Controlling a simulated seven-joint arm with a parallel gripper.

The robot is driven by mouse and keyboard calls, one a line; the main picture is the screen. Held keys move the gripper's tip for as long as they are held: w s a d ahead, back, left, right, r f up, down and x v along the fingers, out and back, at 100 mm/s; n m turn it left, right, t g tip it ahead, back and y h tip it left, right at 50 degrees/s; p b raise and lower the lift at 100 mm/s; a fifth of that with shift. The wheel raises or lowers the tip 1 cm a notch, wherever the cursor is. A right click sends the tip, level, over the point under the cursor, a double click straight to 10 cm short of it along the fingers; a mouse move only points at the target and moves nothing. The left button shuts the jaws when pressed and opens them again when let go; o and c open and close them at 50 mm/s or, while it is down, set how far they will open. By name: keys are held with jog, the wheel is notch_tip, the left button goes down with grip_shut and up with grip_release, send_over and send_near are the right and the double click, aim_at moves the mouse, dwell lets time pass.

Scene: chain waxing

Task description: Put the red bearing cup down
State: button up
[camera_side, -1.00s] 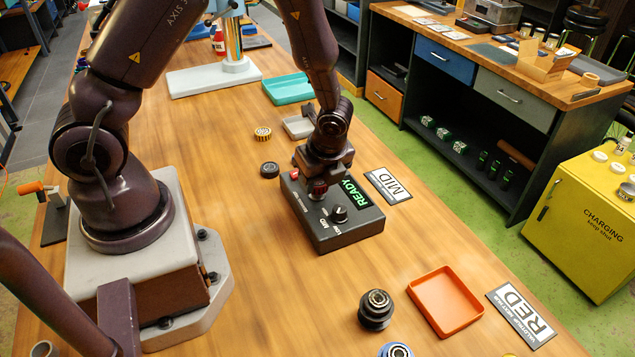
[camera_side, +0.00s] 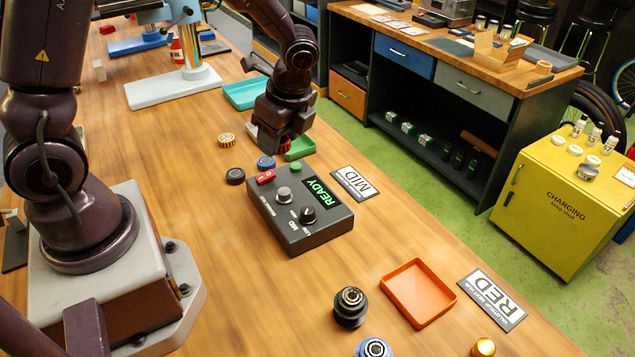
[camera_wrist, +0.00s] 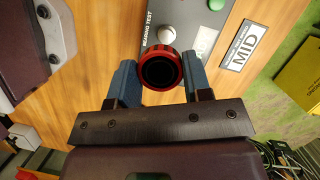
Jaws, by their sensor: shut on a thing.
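The red bearing cup (camera_wrist: 183,73) is a red ring with a dark bore in the wrist view. It sits between the blue fingers of my gripper (camera_wrist: 160,80), which is shut on it. In the side view my gripper (camera_side: 284,142) is behind the black tester box (camera_side: 318,230), with only a little dark red showing at its fingers. The cup's lower side and any contact below it are hidden. An orange tray (camera_side: 418,293) lies at the front right, beside a plate marked RED (camera_side: 492,299). A plate marked MID (camera_side: 355,185) lies right of the tester.
The tester shows READY. A green tray (camera_side: 300,148) and a blue cup (camera_side: 266,163) are close to my gripper. A black ring (camera_side: 235,176) and a gold ring (camera_side: 227,140) lie left. A dark stacked part (camera_side: 350,307) stands left of the orange tray. The wood between tester and orange tray is clear.

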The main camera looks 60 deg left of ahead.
jog(key=n, duration=0.3)
jog(key=shift+w+d+r+g+h, duration=0.25)
jog(key=shift+d+g+h, duration=0.05)
jog(key=shift+g, duration=0.1)
jog(key=w+d+r+n+g+h, duration=0.1)
jog(key=w+d+r+n+h, duration=0.2)
jog(key=n, duration=0.7)
jog(key=shift+n, duration=0.5)
jog(key=a+f, duration=0.1)
jog(key=a, duration=0.1)
jog(key=a+f, duration=0.1)
jog(key=a, duration=0.1)
jog(key=shift+s+f, duration=0.3)
jog(key=shift+s, duration=0.1)
jog(key=s+a+f+m+y, duration=0.1)
jog(key=s+a+f+m, duration=0.15)
jog(key=a, duration=0.35)
jog(key=m+t+y, duration=0.3)
jog(key=m, duration=1.3)
send_over(294, 147)
jog(key=d, duration=0.1)
jog(key=f, duration=1.1)
jog(key=shift+s+d, duration=0.1)
jog(key=shift+s, duration=0.3)
jog(key=shift+w+a+f, duration=0.2)
jog(key=shift+w+f, duration=0.2)
jog(key=shift+f, duration=1.55)
